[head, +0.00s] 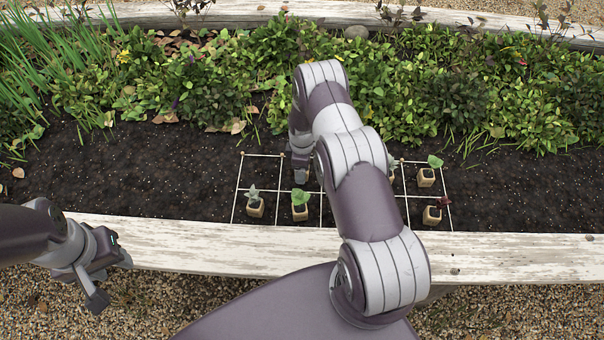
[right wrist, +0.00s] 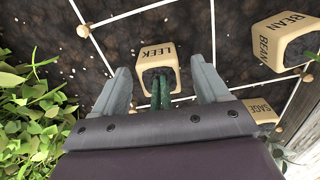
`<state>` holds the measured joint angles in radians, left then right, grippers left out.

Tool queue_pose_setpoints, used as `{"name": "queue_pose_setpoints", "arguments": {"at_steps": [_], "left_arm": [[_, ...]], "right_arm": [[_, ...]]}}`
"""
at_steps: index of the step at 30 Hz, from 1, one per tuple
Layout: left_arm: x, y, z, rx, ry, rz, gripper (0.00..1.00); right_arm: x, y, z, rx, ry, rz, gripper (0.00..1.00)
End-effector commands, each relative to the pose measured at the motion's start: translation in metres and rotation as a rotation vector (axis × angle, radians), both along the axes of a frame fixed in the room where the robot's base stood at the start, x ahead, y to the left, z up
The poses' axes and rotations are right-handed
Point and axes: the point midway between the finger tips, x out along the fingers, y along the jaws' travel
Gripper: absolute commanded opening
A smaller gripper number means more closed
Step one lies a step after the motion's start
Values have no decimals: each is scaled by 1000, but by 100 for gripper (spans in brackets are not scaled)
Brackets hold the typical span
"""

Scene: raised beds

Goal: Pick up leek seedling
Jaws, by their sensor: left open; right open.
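In the right wrist view, a tan cube pot marked LEEK (right wrist: 158,57) holds dark green leaves (right wrist: 160,92). My right gripper (right wrist: 163,80) is open, with one finger on each side of the leek pot and visible gaps between. In the head view, my right gripper (head: 300,170) is low over the upper row of the string grid, mostly behind my own arm. I cannot make out the leek pot there. My left gripper (head: 111,281) is open and empty, over the gravel in front of the bed.
Pots marked BEAN (right wrist: 285,40) and SAGE (right wrist: 260,110) stand near the leek. More potted seedlings (head: 426,177) stand in the white string grid (head: 237,185). Dense leafy plants (head: 440,90) grow behind it. A pale wooden edge (head: 520,257) runs along the front.

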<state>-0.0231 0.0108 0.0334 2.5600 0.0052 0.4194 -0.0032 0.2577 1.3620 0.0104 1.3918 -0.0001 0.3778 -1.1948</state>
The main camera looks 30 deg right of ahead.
Motion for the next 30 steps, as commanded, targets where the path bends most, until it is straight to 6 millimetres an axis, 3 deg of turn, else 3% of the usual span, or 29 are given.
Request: {"name": "queue_pose_setpoints", "arguments": {"at_steps": [8,13,14,23,30], "left_arm": [[0,0,-2,0,0,0,43],[0,0,-2,0,0,0,43],[0,0,-2,0,0,0,43],[0,0,-1,0,0,0,43],[0,0,13,0,0,0,43]], "right_arm": [[0,0,-7,-1,-1,0,74],[0,0,-7,-1,-1,0,22],[0,0,-7,-1,-1,0,19],[1,0,-4,-1,-1,0,18],[1,0,29,0,-2,0,18]]}}
